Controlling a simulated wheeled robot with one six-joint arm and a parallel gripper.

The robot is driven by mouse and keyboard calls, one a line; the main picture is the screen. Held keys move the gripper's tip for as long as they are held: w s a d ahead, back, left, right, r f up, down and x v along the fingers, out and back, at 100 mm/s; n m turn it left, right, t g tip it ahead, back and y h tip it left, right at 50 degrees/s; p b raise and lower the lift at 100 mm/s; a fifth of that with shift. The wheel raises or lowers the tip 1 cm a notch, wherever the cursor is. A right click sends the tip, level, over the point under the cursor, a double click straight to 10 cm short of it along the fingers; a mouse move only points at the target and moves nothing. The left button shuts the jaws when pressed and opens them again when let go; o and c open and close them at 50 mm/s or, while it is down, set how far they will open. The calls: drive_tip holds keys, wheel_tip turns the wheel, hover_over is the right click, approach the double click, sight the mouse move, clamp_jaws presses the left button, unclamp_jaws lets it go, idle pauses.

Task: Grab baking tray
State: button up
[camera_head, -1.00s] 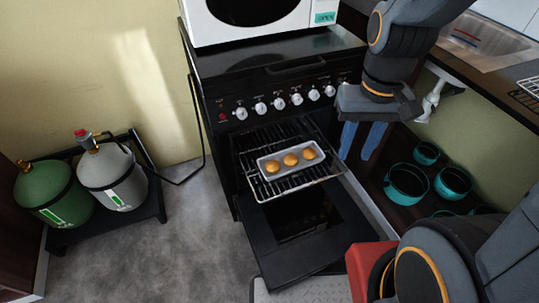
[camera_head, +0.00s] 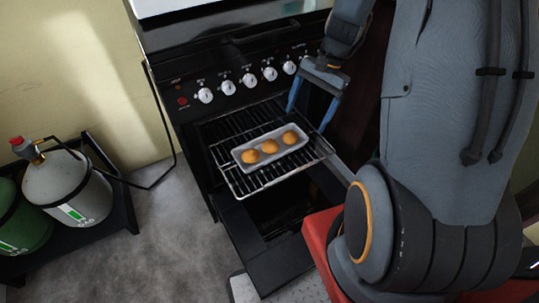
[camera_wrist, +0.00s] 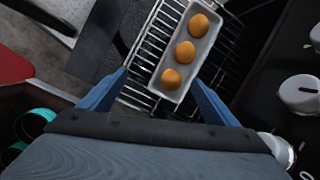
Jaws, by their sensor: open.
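The baking tray (camera_head: 277,154) is a small light-grey rectangular tray holding 3 round golden buns. It rests on the pulled-out oven rack (camera_head: 246,188) in front of the open oven. My gripper (camera_head: 309,121) has blue fingers and is open and empty, to the right of the tray in the head view. In the wrist view, the tray (camera_wrist: 205,53) lies beyond and between the blue fingertips of my gripper (camera_wrist: 160,82). The near end of the tray is close to the fingertips; I cannot tell whether they touch it.
The black oven (camera_head: 190,72) has a row of white knobs above the rack, and its door (camera_head: 266,262) is folded down. Gas cylinders (camera_head: 68,184) stand in a black frame at left. Grey floor (camera_head: 165,235) is free between them and the oven.

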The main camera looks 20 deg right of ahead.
drive_tip(key=w+d+f+m, duration=0.1)
drive_tip(key=f, duration=0.1)
drive_tip(key=w+d+f+m+b, duration=0.1)
drive_tip(key=d+f, duration=0.1)
drive_tip(key=f, duration=0.1)
drive_tip(key=w+d+f+m+y+b, duration=0.1)
drive_tip(key=d+f, duration=0.1)
drive_tip(key=f, duration=0.1)
drive_tip(key=shift+w+f+m+t, duration=0.2)
drive_tip(key=shift+m+t, duration=0.1)
drive_tip(key=shift+w+a+f, duration=0.1)
hover_over(284, 149)
drive_tip(key=w, duration=0.1)
drive_tip(key=shift+a+b, duration=0.3)
drive_tip(key=shift+a, duration=0.15)
drive_tip(key=shift+b+x, duration=0.45)
drive_tip(key=shift+x, duration=2.05)
drive_tip(key=shift+w, duration=0.1)
drive_tip(key=c, duration=0.9)
